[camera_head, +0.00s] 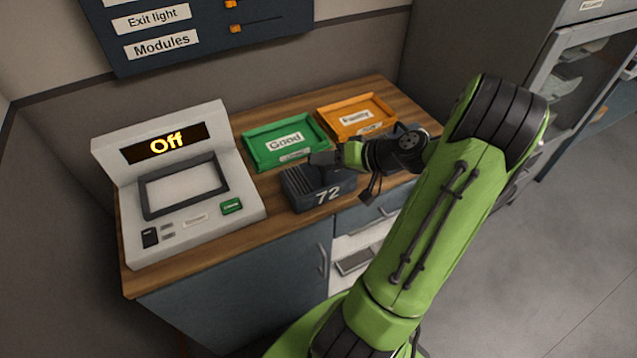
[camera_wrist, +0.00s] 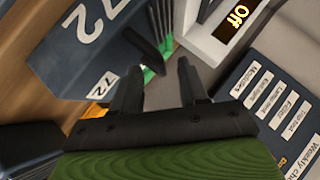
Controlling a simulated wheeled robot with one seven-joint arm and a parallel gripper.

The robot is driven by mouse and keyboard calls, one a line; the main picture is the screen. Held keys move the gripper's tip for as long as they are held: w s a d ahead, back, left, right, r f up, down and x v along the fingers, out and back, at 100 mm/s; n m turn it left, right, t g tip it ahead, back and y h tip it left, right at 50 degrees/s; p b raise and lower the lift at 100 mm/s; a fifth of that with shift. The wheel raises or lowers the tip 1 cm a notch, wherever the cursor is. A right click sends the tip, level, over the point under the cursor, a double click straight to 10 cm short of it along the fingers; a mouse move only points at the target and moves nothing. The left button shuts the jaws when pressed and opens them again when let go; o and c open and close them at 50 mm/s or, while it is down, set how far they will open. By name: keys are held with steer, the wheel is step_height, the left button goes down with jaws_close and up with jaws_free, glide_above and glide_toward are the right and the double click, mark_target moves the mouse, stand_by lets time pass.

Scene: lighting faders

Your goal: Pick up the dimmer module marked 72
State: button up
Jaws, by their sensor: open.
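The dimmer module marked 72 (camera_head: 318,192) is a dark blue-grey, ribbed block. It stands near the front edge of the wooden worktop, right of the tester. My gripper (camera_head: 324,160) is at its upper side, with the arm reaching in from the right. In the wrist view the module (camera_wrist: 82,45) lies left of the fingers, with a large and a small 72 showing. My gripper (camera_wrist: 160,84) is open there, and nothing shows between its fingers. A dark bar-like part of the module reaches toward them. My arm and hand hide part of the module's right side in the head view.
A white tester (camera_head: 180,190) with an empty framed bay reads Off. A green tray (camera_head: 262,158) labelled Good and an orange tray (camera_head: 338,104) labelled Faulty lie behind the module. A wall panel (camera_head: 200,48) hangs above. Cabinet drawers (camera_head: 340,243) sit below the worktop.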

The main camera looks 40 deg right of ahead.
steer(key=shift+w+a+f, duration=0.15)
steer(key=shift+w+f, duration=0.2)
steer(key=shift+w, duration=0.15)
jaws_close()
steer(key=shift+s, duration=0.1)
stand_by(0.9)
